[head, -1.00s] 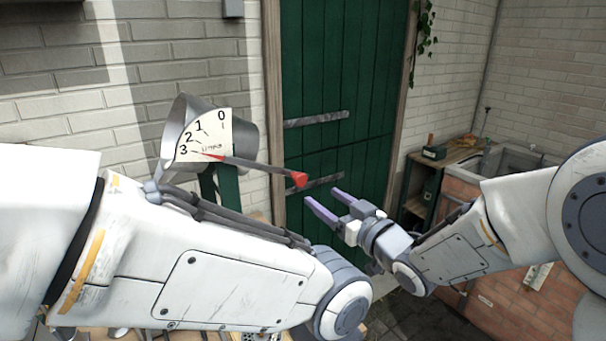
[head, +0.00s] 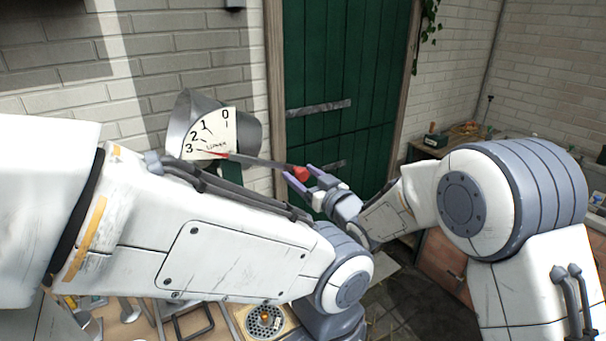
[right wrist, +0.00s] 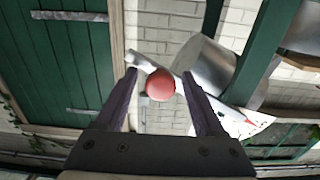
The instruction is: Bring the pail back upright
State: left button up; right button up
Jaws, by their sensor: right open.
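The grey metal pail (head: 187,112) hangs tilted in front of the brick wall, its lower part hidden by my left arm in the head view. A white dial plate (head: 213,137) marked 0 to 3 is in front of it, and a lever (head: 262,162) with a red knob (head: 300,173) reaches right from it, lying near the 3. My right gripper (head: 298,172) is open with its purple fingers on either side of the knob. The right wrist view shows the knob (right wrist: 160,86) between the fingers, with gaps beside it. The pail (right wrist: 207,70) is behind. My left gripper is out of view.
A green door (head: 335,90) with metal straps stands behind the lever. A workbench with a round drain-like plate (head: 264,321) is below my left arm. A wooden shelf (head: 450,140) stands at the right back.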

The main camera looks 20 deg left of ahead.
grip_shut()
dwell(1.3)
